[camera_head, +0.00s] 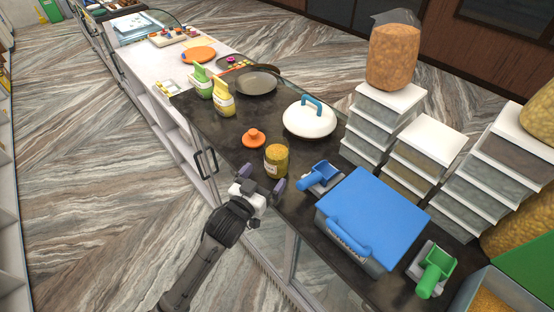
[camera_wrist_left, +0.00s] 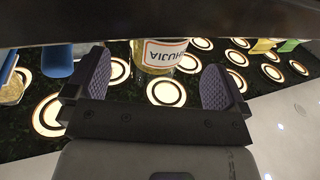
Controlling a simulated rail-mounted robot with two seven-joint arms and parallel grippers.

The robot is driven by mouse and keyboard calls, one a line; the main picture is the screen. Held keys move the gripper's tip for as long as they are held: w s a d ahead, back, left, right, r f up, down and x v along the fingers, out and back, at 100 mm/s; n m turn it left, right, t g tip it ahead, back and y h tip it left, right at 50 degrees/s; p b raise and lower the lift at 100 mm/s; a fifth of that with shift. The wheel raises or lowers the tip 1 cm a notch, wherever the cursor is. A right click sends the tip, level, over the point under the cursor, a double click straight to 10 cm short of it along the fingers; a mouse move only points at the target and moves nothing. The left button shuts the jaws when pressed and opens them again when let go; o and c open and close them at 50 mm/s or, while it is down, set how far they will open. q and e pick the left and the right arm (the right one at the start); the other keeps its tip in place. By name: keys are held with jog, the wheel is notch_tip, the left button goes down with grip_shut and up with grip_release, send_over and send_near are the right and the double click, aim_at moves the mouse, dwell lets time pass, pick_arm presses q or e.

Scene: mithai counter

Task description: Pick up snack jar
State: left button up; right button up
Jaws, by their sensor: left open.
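The snack jar (camera_head: 276,161) is a squat yellow jar with a pale label, standing on the dark counter. In the left wrist view the jar (camera_wrist_left: 163,55) shows its label, "HUJIA", beyond and between my finger pads; its top is hidden by a dark band. My left gripper (camera_head: 262,187) is at the counter's front edge, just in front of the jar. It is open and empty, and its two purple-grey pads (camera_wrist_left: 158,82) are apart with the jar not gripped. My right gripper is not in view.
An orange lid-like piece (camera_head: 254,138) lies left of the jar. A blue scoop (camera_head: 319,177) and a blue-lidded bin (camera_head: 372,222) stand to the right. Stacked containers (camera_head: 384,119) fill the back right.

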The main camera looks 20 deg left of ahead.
aim_at(271, 168)
pick_arm(q)
jog(key=shift+w+d+p, duration=0.25)
jog(key=shift+w+p, duration=0.1)
jog(key=shift+w, duration=1)
jog(key=shift+w+d+p, duration=0.25)
jog(key=shift+w+p, duration=0.1)
jog(key=shift+w, duration=0.95)
jog(key=shift+c, duration=0.3)
jog(key=c, duration=1.3)
